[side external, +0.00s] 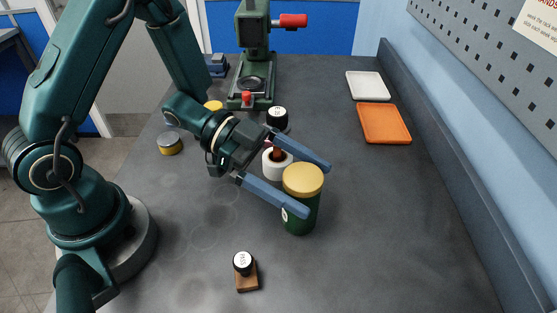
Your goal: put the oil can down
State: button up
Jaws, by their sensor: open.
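The oil can appears to be the dark green can with a yellow lid (303,221), in the middle of the bench (390,230). It looks upright with its base on the bench. My gripper (316,190) is open, its two blue fingers on either side of the can near its top. One finger passes in front of the can and the other runs behind it. Whether either finger touches the can is hard to tell.
A black-capped piece on a wooden block (246,282) is in front. A yellow-grey tin (170,146), a green press (252,75), a white tray (368,86) and an orange tray (385,125) lie farther back.

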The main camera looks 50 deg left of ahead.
jog(key=v, duration=1.2)
jog(key=shift+r, duration=0.1)
